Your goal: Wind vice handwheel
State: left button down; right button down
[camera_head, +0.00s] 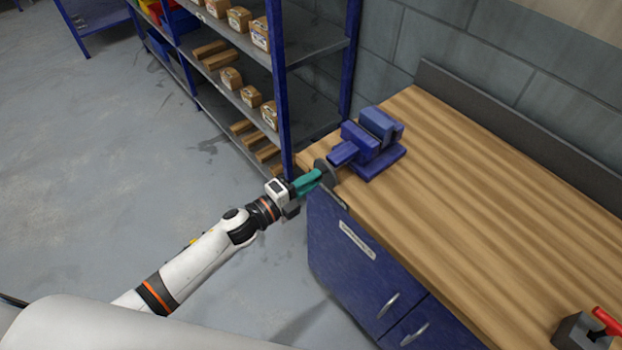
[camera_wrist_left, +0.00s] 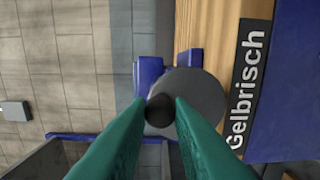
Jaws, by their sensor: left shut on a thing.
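The blue vice (camera_head: 372,142) is mounted at the left end of the wooden workbench. Its grey round handwheel (camera_head: 327,172) faces the bench's front edge. In the left wrist view the handwheel (camera_wrist_left: 203,100) shows as a grey disc with a dark round knob (camera_wrist_left: 160,110), and parts of the blue vice (camera_wrist_left: 149,72) show behind it. My left gripper (camera_head: 316,177) has green fingers and is shut on the knob; its fingertips (camera_wrist_left: 162,108) sit on either side of it. The handwheel is partly hidden by the fingers in the head view. My right gripper is not in view.
The wooden benchtop (camera_head: 470,200) is clear to the right, up to a grey block with a red handle (camera_head: 600,325). Blue drawers (camera_head: 365,270) lie below. A blue-framed shelf (camera_head: 280,90) with small boxes stands close on the left. Open floor (camera_head: 110,180) lies left.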

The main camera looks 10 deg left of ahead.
pick_arm(q)
jog(key=c, duration=1.4)
grip_release()
jog(key=v, duration=0.7)
jog(key=s+a+f+n+g+y+b, duration=0.1)
jog(key=s+a+f+n+g+y, duration=0.25)
jog(key=f, duration=0.75)
jog(key=s+a+f+n+y+b, duration=0.1)
jog(key=s+a+f+n+y, duration=0.4)
jog(key=f, duration=0.6)
jog(key=s+a+f+n+g+y, duration=0.1)
jog(key=s+a+f+n, duration=0.15)
jog(key=f+n, duration=0.55)
jog(key=s+d+f+n+g, duration=0.1)
jog(key=s+f+n+g, duration=0.1)
jog(key=s+f, duration=0.4)
jog(key=s+d+f+n+g+y+b, duration=0.1)
jog(key=s+f, duration=0.5)
jog(key=s, duration=0.7)
jog(key=s+f+n+g+b, duration=0.1)
jog(key=s+f+n+g, duration=0.2)
jog(key=s, duration=0.6)
notch_tip(320, 180, down, 3)
jog(key=g, duration=0.2)
jog(key=shift+s+d+f+g, duration=0.2)
jog(key=shift+d+g, duration=0.15)
jog(key=shift+d, duration=0.05)
